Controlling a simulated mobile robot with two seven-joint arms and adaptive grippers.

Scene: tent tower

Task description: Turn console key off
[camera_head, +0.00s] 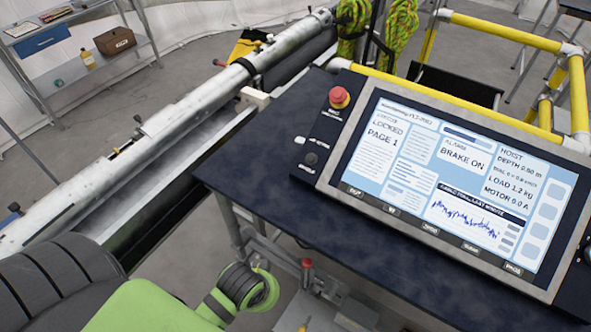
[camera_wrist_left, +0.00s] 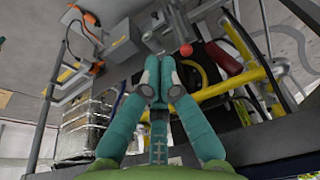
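The console (camera_head: 452,180) stands on a dark table, with a lit screen showing LOCKED, PAGE 1 and BRAKE ON. On its left side panel are a red mushroom button (camera_head: 339,97) and, below it, a small dark round switch (camera_head: 310,158). That switch may be the key; its labels and turned position are too small to read. My left gripper (camera_wrist_left: 160,72) shows in the left wrist view with its teal fingers brought together and nothing visible between them. It is not clearly seen in the head view and looks apart from the console panel. My right gripper is out of view.
The dark table (camera_head: 265,140) has bare space left of the console. Yellow rails (camera_head: 505,32) stand behind it. A long metal tube (camera_head: 170,125) lies at the left. A shelf (camera_head: 85,60) stands at the far left. A tool cart (camera_head: 320,310) is below the table.

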